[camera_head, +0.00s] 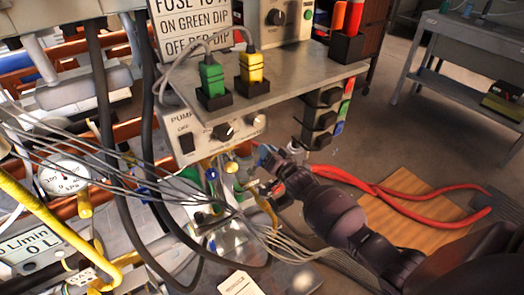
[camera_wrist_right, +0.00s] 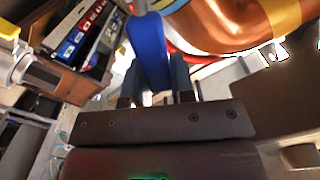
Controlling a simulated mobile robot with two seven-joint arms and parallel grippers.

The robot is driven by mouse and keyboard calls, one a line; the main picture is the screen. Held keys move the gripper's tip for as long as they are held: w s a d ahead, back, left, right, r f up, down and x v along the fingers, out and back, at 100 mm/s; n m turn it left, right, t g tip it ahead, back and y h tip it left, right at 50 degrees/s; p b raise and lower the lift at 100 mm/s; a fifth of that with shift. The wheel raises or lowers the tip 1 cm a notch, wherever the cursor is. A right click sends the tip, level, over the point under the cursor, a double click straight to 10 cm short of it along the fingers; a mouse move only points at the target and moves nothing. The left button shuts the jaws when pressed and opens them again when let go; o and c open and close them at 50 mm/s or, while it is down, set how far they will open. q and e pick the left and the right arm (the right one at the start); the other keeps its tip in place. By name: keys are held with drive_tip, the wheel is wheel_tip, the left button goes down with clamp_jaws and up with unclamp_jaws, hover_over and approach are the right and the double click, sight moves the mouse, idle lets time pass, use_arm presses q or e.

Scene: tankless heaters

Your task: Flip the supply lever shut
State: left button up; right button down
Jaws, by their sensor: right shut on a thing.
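A blue lever (camera_wrist_right: 149,50), which appears to be the supply lever, stands between the two dark fingers of my right gripper (camera_wrist_right: 155,82) in the right wrist view. The fingers are shut on it. In the head view my right gripper (camera_head: 268,163) reaches in from the lower right to the pipework below the shelf. Only a small bit of blue shows there, and the gripper and arm hide most of the lever. Its exact angle to the pipe cannot be told. My left gripper is not in view.
A shelf (camera_head: 285,88) with green (camera_head: 211,76) and yellow (camera_head: 250,68) plugs overhangs the work spot. Grey cables (camera_head: 120,165) and black hoses cross on the left, near a pressure gauge (camera_head: 63,175). Red hoses (camera_head: 400,200) lie right of my arm. Open floor is at the right.

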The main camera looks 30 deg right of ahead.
use_arm(q)
drive_tip(key=b, duration=0.2)
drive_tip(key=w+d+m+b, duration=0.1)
drive_tip(key=b, duration=0.1)
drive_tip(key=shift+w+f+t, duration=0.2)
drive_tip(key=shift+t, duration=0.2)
use_arm(e)
drive_tip(key=d+f+m, duration=0.4)
drive_tip(key=f+m, duration=0.3)
drive_tip(key=m, duration=0.2)
drive_tip(key=shift+m, duration=0.3)
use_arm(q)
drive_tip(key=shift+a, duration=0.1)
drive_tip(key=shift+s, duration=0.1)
use_arm(e)
drive_tip(key=c, duration=1)
unclamp_jaws()
drive_tip(key=shift+r, duration=0.1)
drive_tip(key=shift+o, duration=0.2)
drive_tip(key=shift+d, duration=0.1)
